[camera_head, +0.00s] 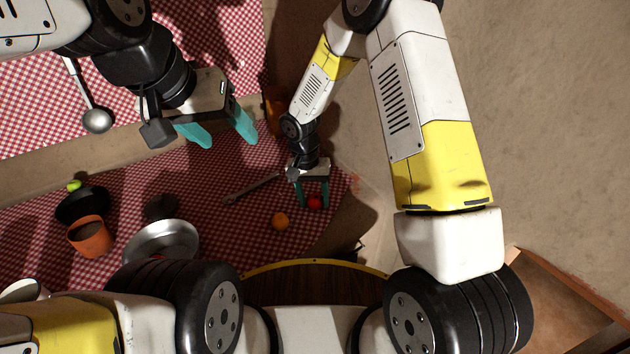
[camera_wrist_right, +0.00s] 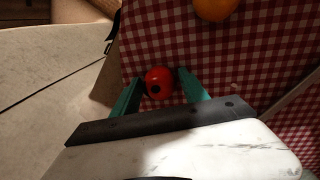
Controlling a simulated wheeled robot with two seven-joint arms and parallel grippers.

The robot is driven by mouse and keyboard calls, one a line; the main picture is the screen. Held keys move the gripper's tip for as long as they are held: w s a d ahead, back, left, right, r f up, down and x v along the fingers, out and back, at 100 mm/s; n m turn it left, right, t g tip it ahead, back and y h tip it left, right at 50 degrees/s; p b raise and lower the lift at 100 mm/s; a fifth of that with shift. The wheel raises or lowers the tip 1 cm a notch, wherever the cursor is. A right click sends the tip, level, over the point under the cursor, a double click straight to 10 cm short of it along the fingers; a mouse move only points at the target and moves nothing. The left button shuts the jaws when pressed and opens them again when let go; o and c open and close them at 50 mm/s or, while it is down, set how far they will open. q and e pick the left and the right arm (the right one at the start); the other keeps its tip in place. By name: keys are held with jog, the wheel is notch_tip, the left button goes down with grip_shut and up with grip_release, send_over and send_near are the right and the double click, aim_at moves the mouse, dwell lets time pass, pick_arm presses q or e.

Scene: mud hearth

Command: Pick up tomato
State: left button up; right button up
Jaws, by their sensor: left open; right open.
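The red tomato (camera_head: 314,202) lies on the red checkered cloth near its right edge. In the right wrist view the tomato (camera_wrist_right: 159,83) sits between the tips of my right gripper (camera_wrist_right: 160,90). My right gripper (camera_head: 314,198) is open, with one teal finger on each side of the tomato; I cannot tell whether either finger touches it. My left gripper (camera_head: 226,138) is open and empty, held above the cloth at the upper left, well away from the tomato.
An orange fruit (camera_head: 280,221) lies on the cloth left of the tomato. A metal utensil (camera_head: 252,188) lies behind it. A metal pan (camera_head: 161,243), an orange-brown pot (camera_head: 90,237), a black bowl (camera_head: 82,205) and a green fruit (camera_head: 74,185) are farther left. A ladle (camera_head: 97,120) is at the upper left.

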grip_shut()
jog(key=shift+r, duration=0.1)
